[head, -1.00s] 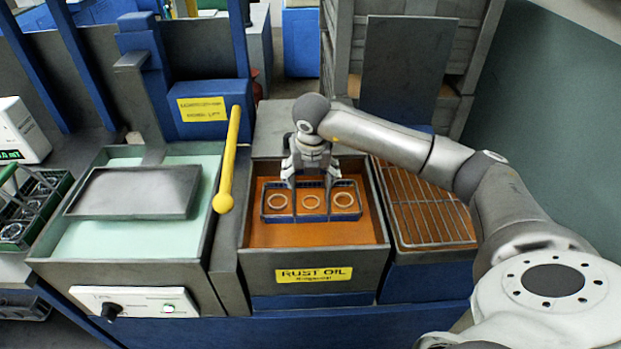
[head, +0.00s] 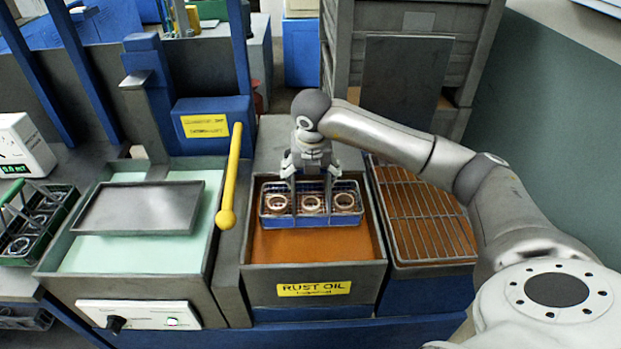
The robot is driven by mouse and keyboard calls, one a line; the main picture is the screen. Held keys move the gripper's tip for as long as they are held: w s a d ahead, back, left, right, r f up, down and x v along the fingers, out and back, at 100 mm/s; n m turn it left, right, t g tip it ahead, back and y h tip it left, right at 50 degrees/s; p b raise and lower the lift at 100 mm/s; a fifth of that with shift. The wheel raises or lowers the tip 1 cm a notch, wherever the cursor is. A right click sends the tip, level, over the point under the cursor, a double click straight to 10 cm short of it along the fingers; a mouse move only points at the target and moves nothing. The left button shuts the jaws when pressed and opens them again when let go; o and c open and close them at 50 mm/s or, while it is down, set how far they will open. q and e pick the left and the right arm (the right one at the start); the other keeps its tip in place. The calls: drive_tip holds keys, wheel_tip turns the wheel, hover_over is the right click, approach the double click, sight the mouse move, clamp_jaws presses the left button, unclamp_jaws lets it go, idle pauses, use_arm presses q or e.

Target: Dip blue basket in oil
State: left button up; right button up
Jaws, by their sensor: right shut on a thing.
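The blue basket (head: 312,220) holds three pale rings in a row. It is in the oil tank (head: 314,281), a grey box labelled RUST OIL with orange-brown oil (head: 320,247) inside. The basket's blue front wall shows above the oil, toward the back of the tank. Whether its bottom touches the oil I cannot tell. My right gripper (head: 312,200) points down from above and is shut on the basket; its fingers reach the basket near its middle. My left gripper is not in view.
A wire drain rack (head: 425,220) lies directly right of the oil tank. On the left stands a tank of pale green liquid (head: 120,251) with a grey tray (head: 140,208) and a yellow lever (head: 231,185). A green basket (head: 38,222) sits at far left.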

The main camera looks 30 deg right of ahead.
wheel_tip(320, 180, up, 7)
drive_tip(key=p, duration=0.3)
drive_tip(key=shift+p, duration=0.4)
idle(0.4)
idle(1.7)
